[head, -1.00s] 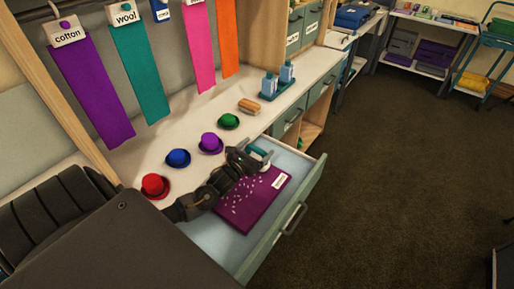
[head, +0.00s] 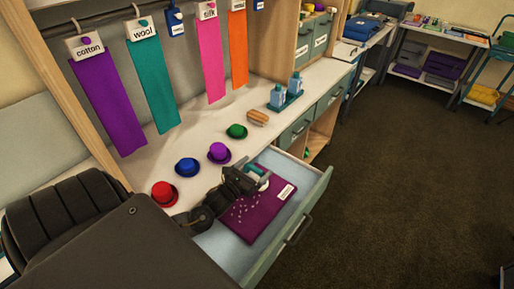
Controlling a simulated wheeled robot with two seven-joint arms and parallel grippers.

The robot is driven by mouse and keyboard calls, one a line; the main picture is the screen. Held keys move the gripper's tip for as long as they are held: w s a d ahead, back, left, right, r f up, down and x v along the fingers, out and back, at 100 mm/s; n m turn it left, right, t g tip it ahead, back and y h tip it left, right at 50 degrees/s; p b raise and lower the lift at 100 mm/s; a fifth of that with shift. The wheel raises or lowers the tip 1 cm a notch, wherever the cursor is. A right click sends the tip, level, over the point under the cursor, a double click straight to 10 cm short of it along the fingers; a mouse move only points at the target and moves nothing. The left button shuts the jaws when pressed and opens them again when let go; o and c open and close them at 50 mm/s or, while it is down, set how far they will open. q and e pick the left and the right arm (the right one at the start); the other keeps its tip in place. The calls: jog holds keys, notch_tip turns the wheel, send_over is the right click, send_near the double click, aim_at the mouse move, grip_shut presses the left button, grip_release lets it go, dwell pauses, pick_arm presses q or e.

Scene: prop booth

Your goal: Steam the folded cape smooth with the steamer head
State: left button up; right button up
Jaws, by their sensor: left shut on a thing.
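The folded cape (head: 262,212) is purple with a white label and lies in the open drawer (head: 287,232). Small pale marks are scattered over its left and lower part. My left gripper (head: 259,174) is above the cape's far left edge, shut on the steamer head (head: 254,169), which shows white and teal between the fingers. The fingers partly hide the steamer head, and I cannot tell if it touches the cape. My right gripper is not in view.
Small red (head: 163,194), blue (head: 187,168), purple (head: 218,153) and green (head: 236,131) hats line the counter beside the drawer. Labelled fabric strips hang above. Open floor lies right.

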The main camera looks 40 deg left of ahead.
pick_arm(q)
jog(key=s+p, duration=0.5)
jog(key=s, duration=0.8)
jog(key=shift+d, duration=0.15)
dwell(1.2)
jog(key=shift+s, duration=0.2)
jog(key=shift+r, duration=0.15)
dwell(1.2)
notch_tip(320, 180, up, 15)
jog(key=p, duration=1.2)
